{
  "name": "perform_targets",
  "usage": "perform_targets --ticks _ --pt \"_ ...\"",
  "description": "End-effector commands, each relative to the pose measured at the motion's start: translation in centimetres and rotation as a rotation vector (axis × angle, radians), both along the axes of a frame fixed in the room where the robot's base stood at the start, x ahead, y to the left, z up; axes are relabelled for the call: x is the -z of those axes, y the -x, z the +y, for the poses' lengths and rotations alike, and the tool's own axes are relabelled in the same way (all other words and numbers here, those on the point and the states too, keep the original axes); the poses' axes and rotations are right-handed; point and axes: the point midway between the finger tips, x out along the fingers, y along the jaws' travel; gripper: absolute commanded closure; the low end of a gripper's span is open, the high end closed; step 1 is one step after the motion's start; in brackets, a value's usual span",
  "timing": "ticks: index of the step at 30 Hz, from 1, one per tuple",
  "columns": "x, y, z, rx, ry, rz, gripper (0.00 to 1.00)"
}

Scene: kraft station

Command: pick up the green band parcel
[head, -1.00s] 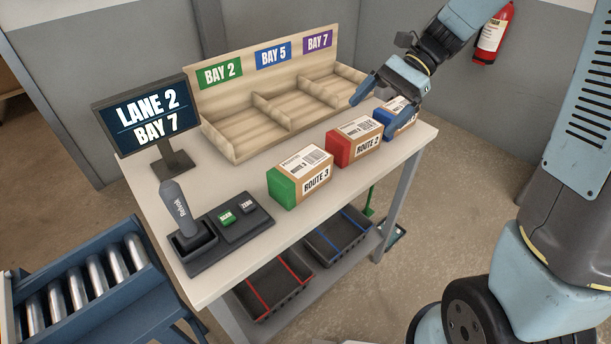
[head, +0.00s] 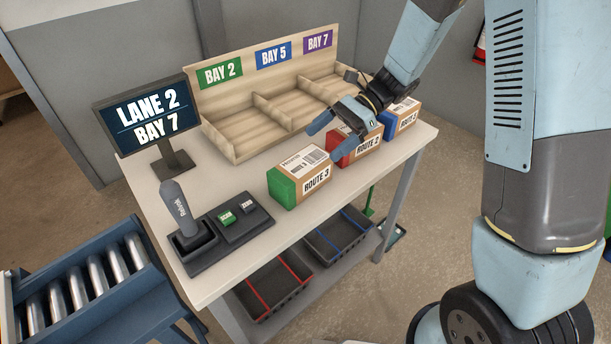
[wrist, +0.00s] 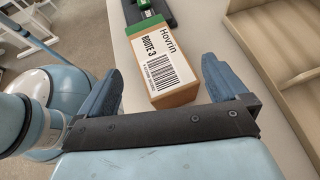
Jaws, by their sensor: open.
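The green band parcel (head: 301,177) is a brown box with a green end and a ROUTE 3 label, standing on the table in the head view. In the wrist view the green band parcel (wrist: 158,65) lies ahead of my gripper, its labelled top showing and its green end at the far side. My gripper (head: 327,138) is open and empty. It is above the table, up and to the right of the parcel, over the red band parcel (head: 358,146). The two fingers show apart in the wrist view (wrist: 165,88), with the parcel beyond them.
A blue band parcel (head: 402,116) stands at the right end of the row. A three-bay wooden rack (head: 238,153) stands behind the parcels. A scanner (head: 177,213) in its dock and a LANE 2 / BAY 7 screen (head: 145,116) are at the left.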

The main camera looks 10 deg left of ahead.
Motion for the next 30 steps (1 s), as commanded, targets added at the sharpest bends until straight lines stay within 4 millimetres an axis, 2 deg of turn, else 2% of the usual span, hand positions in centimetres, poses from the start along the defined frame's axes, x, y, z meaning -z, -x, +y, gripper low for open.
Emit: perform_targets --ticks 8,18,28,30 --pt "0.9 1.0 1.1 0.000 0.002 0.000 0.00" --pt "3.1 3.3 3.6 -0.002 0.001 0.001 0.00" --pt "3.4 3.6 4.0 0.001 0.001 0.000 0.00" --pt "3.4 3.6 4.0 0.001 0.001 0.000 0.06"
